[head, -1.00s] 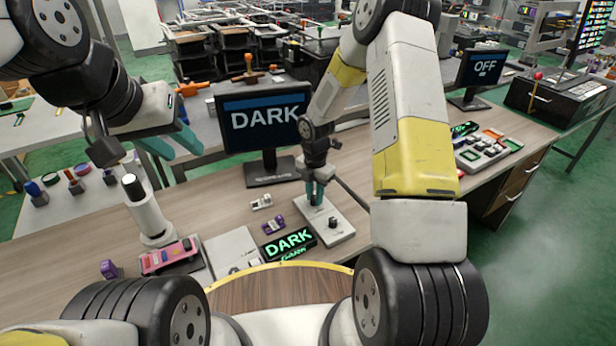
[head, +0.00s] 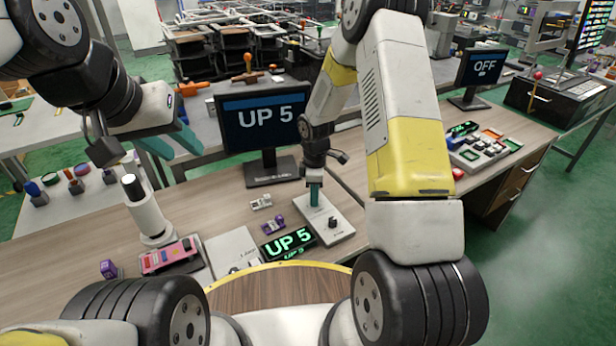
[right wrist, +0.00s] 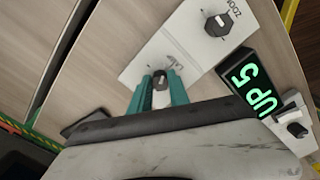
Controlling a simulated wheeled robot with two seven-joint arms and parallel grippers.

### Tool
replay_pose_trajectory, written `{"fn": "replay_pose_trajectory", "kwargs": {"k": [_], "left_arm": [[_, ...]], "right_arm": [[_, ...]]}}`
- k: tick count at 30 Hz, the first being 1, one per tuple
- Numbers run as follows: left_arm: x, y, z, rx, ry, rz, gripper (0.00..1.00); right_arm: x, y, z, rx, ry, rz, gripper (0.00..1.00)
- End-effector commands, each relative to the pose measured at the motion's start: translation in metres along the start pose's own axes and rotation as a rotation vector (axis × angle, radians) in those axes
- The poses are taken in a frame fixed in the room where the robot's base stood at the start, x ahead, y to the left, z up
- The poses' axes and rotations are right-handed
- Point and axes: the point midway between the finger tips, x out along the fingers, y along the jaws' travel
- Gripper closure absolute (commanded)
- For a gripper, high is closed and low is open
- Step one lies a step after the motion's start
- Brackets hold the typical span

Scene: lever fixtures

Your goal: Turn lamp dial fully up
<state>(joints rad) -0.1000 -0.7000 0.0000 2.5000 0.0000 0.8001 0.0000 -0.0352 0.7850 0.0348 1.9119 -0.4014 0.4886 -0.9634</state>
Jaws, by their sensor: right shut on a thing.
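A light plate (head: 343,232) on the wooden bench carries the lamp dial and a second black knob (head: 332,222). My right gripper (head: 315,200) points down onto the plate's far part; its teal fingers are closed around the lamp dial (right wrist: 160,88), mostly hidden between them in the right wrist view. The small green display (head: 288,243) beside the plate reads UP 5, and the monitor (head: 262,122) behind also reads UP 5. My left gripper (head: 172,140) hangs at the left above the bench, its teal fingers apart and empty.
The knob labelled ZOOM (right wrist: 218,25) is close to my right gripper. A monitor reading OFF (head: 483,70) stands at the right.

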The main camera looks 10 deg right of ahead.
Motion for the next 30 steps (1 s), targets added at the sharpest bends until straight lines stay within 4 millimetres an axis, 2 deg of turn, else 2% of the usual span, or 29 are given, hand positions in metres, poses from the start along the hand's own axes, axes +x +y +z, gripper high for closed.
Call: {"fn": "replay_pose_trajectory", "kwargs": {"k": [30], "left_arm": [[0.0000,0.0000,0.0000,0.000,0.000,0.000,0.64]], "right_arm": [[-0.0007,-0.0004,-0.0019,0.964,0.002,0.002,1.00]]}}
